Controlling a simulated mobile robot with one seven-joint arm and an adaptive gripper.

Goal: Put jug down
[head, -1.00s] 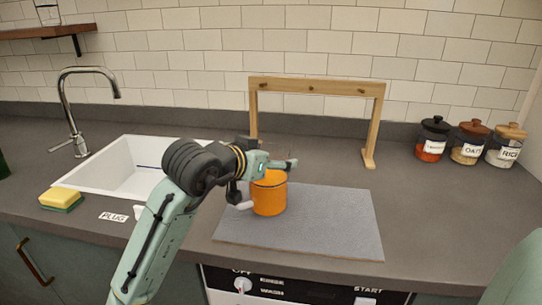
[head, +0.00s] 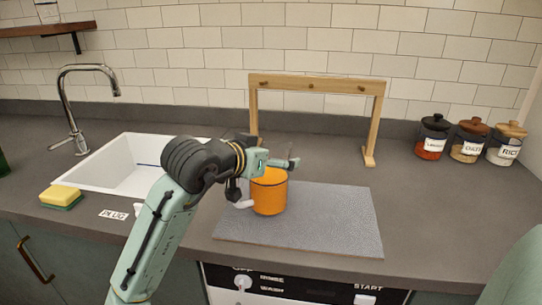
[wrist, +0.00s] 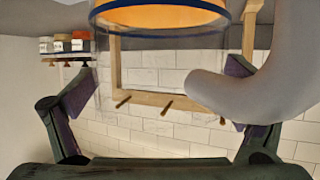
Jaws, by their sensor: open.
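The orange jug (head: 269,196) stands upright on the grey mat (head: 340,222) on the counter. Its pale handle (head: 244,203) points to the left. My gripper (head: 279,163) is at the top of the jug in the head view, partly in front of its rim. In the wrist view the jug (wrist: 160,14) is at the top edge, and its grey handle (wrist: 262,88) comes down large on the right between the spread fingers. My gripper (wrist: 155,110) is open, with the handle near the right finger. I cannot tell whether they touch.
A wooden peg rack (head: 317,84) stands behind the mat. The white sink (head: 120,165), tap (head: 67,100) and sponge (head: 61,196) are at the left. Several labelled jars (head: 470,140) stand at the right. The mat's right half is bare.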

